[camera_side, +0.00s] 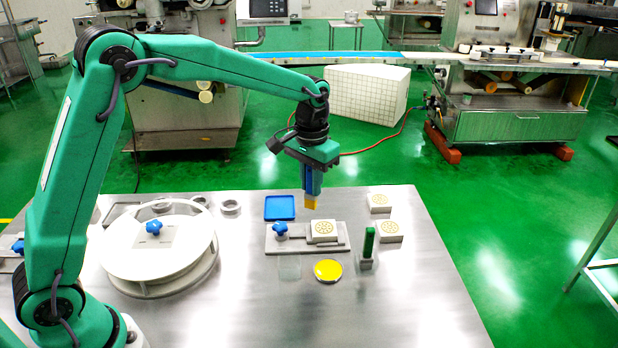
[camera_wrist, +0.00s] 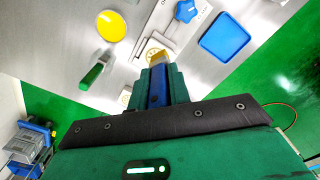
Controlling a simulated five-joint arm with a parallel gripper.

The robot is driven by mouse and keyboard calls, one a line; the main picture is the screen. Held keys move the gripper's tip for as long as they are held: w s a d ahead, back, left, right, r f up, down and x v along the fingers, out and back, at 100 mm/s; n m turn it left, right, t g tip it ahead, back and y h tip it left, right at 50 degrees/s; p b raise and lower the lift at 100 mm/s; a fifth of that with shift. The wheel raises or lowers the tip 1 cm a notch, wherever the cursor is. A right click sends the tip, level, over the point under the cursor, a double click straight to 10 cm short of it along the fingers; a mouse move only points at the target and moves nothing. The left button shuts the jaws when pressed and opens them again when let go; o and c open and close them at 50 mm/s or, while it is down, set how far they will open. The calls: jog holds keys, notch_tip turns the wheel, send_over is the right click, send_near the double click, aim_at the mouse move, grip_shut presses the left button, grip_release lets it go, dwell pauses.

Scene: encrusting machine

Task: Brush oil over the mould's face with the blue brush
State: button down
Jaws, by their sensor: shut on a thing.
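My gripper (camera_side: 312,182) is shut on the blue brush (camera_wrist: 155,92), which points down with its yellowish bristles (camera_side: 311,202) lowest. In the side view the bristles are above and slightly behind the mould (camera_side: 322,230), seemingly apart from it. The mould is a pale block with a round patterned face, seated on a grey fixture (camera_side: 340,245) beside a blue star knob (camera_side: 280,229). In the wrist view the bristles (camera_wrist: 160,62) cover part of the mould's face (camera_wrist: 158,45). A round dish of yellow oil (camera_side: 328,270) stands in front of the fixture.
A green-handled brush (camera_side: 369,241) stands upright in a holder right of the fixture. Two similar pale blocks (camera_side: 380,202) (camera_side: 390,231) lie at the right. A blue tray (camera_side: 280,208) lies behind the fixture. A large white round drum (camera_side: 160,245) fills the left. The front right tabletop is clear.

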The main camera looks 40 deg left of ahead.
aim_at(309, 204)
jog(key=shift+f, duration=2.75)
jog(key=shift+w+d+f, duration=0.2)
jog(key=shift+f, duration=0.55)
jog(key=shift+w+d+f, duration=0.1)
jog(key=shift+w+d, duration=2.15)
jog(key=shift+w+a, duration=0.2)
jog(key=shift+a, duration=0.25)
jog(key=shift+s+a, duration=2.4)
jog(key=shift+s, duration=0.05)
jog(key=shift+w+a, duration=0.2)
jog(key=shift+w, duration=0.15)
jog(key=shift+w+d, duration=0.1)
jog(key=shift+w, duration=0.15)
jog(key=shift+w+d, duration=2.25)
jog(key=shift+d, duration=0.05)
notch_tip(309, 204, up, 8)
